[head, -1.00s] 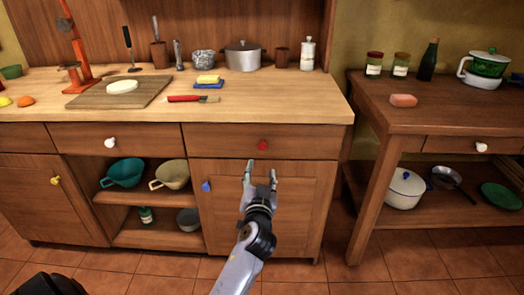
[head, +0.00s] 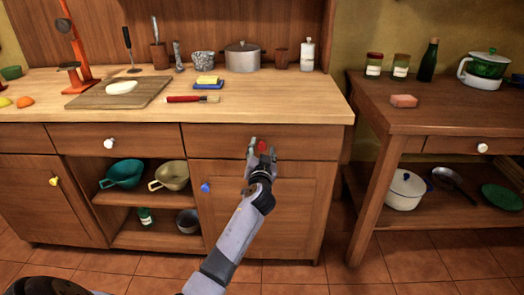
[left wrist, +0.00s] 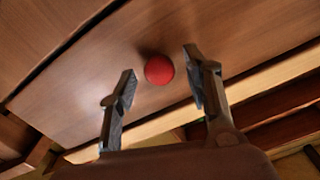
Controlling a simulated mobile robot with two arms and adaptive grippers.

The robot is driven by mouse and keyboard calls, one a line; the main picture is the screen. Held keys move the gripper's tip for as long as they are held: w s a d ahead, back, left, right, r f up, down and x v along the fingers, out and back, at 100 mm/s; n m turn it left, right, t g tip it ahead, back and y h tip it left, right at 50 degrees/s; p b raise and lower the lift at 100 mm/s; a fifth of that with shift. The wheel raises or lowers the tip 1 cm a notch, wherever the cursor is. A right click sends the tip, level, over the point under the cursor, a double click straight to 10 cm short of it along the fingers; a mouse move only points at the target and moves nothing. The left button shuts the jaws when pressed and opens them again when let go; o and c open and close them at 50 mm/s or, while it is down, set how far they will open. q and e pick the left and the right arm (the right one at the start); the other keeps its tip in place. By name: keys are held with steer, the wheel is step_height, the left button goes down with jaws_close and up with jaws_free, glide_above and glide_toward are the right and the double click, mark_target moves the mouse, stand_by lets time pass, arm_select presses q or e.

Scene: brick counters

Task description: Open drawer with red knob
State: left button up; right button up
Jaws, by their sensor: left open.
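The drawer (head: 310,144) with the red knob (head: 262,145) is the right-hand one under the wooden counter top. It looks closed, its front flush with the cabinet. My left gripper (head: 262,150) is right in front of the knob, with its two fingers apart on either side of it. In the left wrist view the red knob (left wrist: 159,70) lies between and just beyond the fingertips of the open gripper (left wrist: 160,80). I see no contact between the fingers and the knob. My right gripper is not in view.
A cabinet door with a blue knob (head: 206,187) is below the drawer. A drawer with a white knob (head: 109,143) is to the left. A brush with a red handle (head: 190,99) lies on the counter above. The floor in front is clear.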

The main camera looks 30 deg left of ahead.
arm_select(q)
steer(key=shift+c, duration=0.5)
jaws_close()
